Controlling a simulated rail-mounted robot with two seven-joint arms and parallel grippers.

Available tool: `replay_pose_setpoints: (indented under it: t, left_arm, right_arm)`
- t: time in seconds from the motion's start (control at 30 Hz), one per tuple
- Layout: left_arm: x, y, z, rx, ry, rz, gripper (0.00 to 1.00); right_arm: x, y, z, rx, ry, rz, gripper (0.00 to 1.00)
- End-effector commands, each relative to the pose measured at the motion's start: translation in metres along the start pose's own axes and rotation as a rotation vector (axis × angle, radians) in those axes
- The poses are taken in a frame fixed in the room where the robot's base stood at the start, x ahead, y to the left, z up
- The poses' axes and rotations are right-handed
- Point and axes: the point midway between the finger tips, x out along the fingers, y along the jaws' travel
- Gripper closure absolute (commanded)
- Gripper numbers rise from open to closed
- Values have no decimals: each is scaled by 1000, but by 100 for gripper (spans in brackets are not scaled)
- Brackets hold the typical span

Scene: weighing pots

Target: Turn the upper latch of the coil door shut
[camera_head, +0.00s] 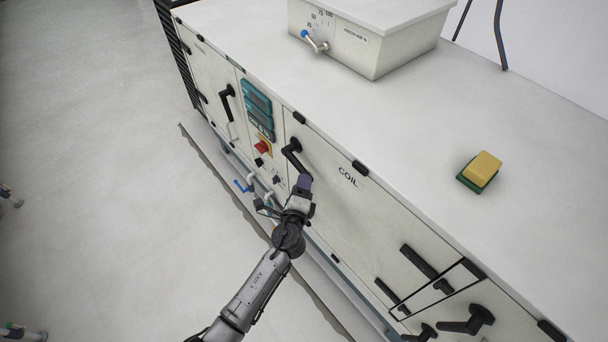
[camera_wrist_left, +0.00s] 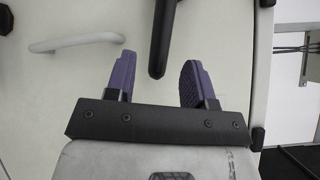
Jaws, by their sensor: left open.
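The pale coil door (camera_head: 345,205) on the long cabinet's front carries the word COIL. A black latch handle (camera_head: 292,155) sits near its upper left corner and slants down to the right. My left gripper (camera_head: 304,182) is at the handle's free end, with open purple fingers. In the left wrist view, the black handle (camera_wrist_left: 164,35) comes down from the top, and its tip lies between the two fingers of the gripper (camera_wrist_left: 158,60), with gaps visible on both sides. My right gripper is not in view.
More black handles (camera_head: 420,262) are at the cabinet's lower right. Left of the coil door are a teal display panel (camera_head: 258,108), a red switch (camera_head: 262,147) and another black handle (camera_head: 227,103). A yellow-green block (camera_head: 480,170) lies on the cabinet top. The floor at left is mostly clear.

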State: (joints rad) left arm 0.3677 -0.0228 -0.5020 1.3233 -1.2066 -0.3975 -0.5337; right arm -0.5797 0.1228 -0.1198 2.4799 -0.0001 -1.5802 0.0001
Motion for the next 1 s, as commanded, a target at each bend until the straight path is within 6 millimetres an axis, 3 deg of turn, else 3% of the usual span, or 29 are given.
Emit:
replay_pose_setpoints:
  t: [0.1,0.3,0.8,1.0]
  left_arm:
    - [19,2,-1,0,-1,-1,51]
    - [40,2,-1,0,-1,0,51]
    - [49,0,0,-1,0,0,51]
    - [49,0,0,-1,0,0,69]
  right_arm:
    - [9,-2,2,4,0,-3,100]
    - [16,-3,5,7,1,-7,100]
    - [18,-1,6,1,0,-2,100]
    - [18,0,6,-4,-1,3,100]
